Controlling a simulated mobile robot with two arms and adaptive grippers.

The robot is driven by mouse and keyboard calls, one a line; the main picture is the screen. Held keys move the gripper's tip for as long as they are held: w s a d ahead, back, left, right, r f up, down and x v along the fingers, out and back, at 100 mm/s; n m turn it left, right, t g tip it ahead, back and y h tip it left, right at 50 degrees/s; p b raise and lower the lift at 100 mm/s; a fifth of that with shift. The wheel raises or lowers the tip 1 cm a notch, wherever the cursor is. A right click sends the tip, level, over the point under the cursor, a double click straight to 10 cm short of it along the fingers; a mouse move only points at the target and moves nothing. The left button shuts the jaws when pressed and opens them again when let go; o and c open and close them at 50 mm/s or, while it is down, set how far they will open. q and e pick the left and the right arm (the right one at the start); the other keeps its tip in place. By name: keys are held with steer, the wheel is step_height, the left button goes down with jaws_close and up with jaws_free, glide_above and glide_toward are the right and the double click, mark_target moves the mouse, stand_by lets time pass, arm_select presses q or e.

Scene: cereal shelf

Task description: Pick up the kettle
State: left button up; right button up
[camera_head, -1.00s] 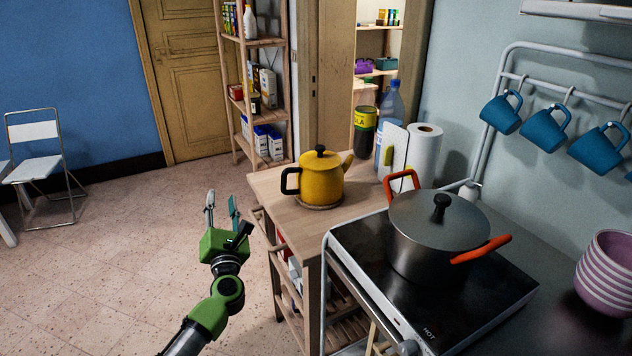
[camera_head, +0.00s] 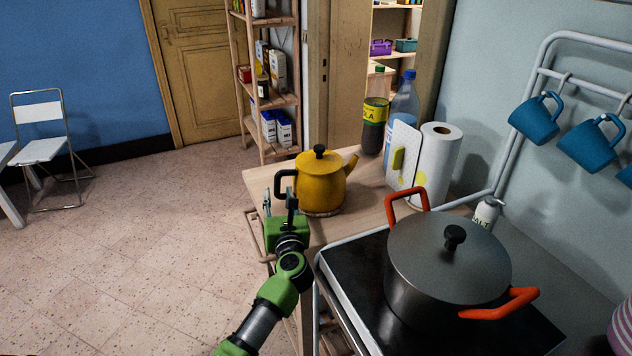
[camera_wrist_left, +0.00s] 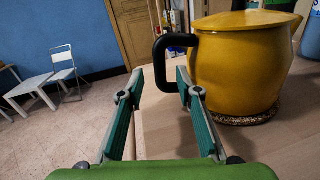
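The yellow kettle (camera_head: 321,182) stands upright on a round trivet on the wooden counter (camera_head: 370,200). Its black handle (camera_head: 282,184) points left and its spout points right. My left gripper (camera_head: 279,199) is at the counter's left edge, just in front of the handle. In the left wrist view the kettle (camera_wrist_left: 240,70) fills the upper right, and its black handle (camera_wrist_left: 163,62) is just beyond and between the fingertips. My left gripper (camera_wrist_left: 158,88) is open and empty there, with a clear gap between its fingers. My right gripper is not in view.
A grey pot (camera_head: 448,265) with orange handles sits on the black hob (camera_head: 355,285) to the right.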

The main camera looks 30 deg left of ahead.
mark_target(278, 187)
arm_select(q)
steer(key=shift+w+a+r+p, duration=0.2)
steer(key=shift+w+a+r, duration=0.05)
steer(key=shift+w+a, duration=0.25)
steer(key=shift+w+a+r+p, duration=0.2)
steer(key=shift+w+a, duration=0.2)
steer(key=shift+w, duration=0.2)
steer(key=shift+w+a+f, duration=0.25)
steer(key=shift+w+a, duration=0.3)
steer(key=shift+w, duration=0.2)
jaws_close()
steer(key=shift+r, duration=0.1)
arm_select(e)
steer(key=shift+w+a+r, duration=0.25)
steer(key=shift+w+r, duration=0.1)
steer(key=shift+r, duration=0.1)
arm_select(q)
steer(key=shift+r, duration=0.1)
